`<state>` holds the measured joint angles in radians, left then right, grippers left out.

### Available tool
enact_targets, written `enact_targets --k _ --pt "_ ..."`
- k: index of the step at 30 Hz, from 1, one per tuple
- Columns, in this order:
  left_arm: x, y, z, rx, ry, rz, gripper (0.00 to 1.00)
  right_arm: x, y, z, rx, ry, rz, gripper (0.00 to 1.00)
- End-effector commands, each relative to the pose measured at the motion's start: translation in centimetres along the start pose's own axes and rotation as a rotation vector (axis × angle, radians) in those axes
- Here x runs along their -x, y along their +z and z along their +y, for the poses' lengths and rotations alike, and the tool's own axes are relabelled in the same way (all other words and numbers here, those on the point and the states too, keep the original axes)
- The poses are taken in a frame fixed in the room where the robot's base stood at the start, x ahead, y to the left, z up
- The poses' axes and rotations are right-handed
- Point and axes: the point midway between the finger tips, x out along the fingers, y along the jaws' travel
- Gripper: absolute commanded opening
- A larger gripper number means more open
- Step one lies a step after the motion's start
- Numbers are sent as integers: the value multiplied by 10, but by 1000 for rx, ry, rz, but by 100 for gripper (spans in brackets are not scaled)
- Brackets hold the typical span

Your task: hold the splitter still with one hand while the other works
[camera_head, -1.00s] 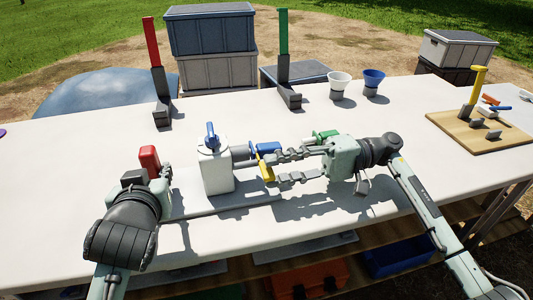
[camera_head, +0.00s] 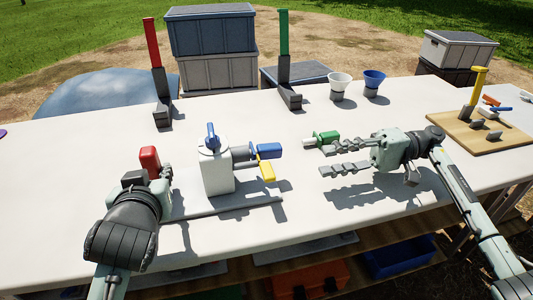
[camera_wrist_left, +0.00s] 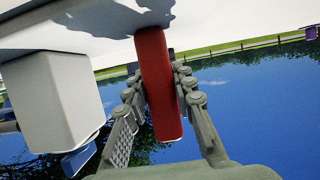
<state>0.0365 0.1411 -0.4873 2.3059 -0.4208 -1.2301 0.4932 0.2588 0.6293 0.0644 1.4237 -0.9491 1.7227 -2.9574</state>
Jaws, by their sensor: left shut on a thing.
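The splitter (camera_head: 216,172) is a white block with a blue lever on top, standing upright on a flat grey base plate. A grey pipe on its right side carries a blue outlet (camera_head: 268,151) and a yellow outlet (camera_head: 266,171). A red handle (camera_head: 150,158) rises at the plate's left end. My left gripper (camera_head: 154,180) is shut on the red handle, which also shows between its fingers in the left wrist view (camera_wrist_left: 158,90). My right gripper (camera_head: 322,158) is open and empty, to the right of the outlets and apart from them.
A green piece with a white end (camera_head: 325,138) lies just beyond my right gripper's upper finger. Red (camera_head: 153,45) and green (camera_head: 284,48) posts stand at the back. White (camera_head: 340,82) and blue (camera_head: 374,79) cups and a wooden board (camera_head: 452,128) are further right.

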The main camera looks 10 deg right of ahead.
Motion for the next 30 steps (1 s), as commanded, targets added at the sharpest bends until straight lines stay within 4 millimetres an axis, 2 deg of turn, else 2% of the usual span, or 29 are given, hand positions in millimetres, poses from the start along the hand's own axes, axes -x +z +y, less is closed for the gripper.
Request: enact_targets --k 2,3,8,16,20,30 --pt "0 0 0 0 0 0 0 0 0 0 0 0 0 34" --pt "0 0 0 0 0 0 28 0 0 0 0 0 0 34" --pt "0 0 0 0 0 0 48 0 0 0 0 0 0 34" --pt "0 0 0 0 0 0 49 -1 0 0 0 0 0 34" --pt "3 -8 0 3 0 4 49 -1 0 0 -1 0 0 34" --pt "27 -67 1 5 2 7 49 -1 0 0 -1 0 0 34"
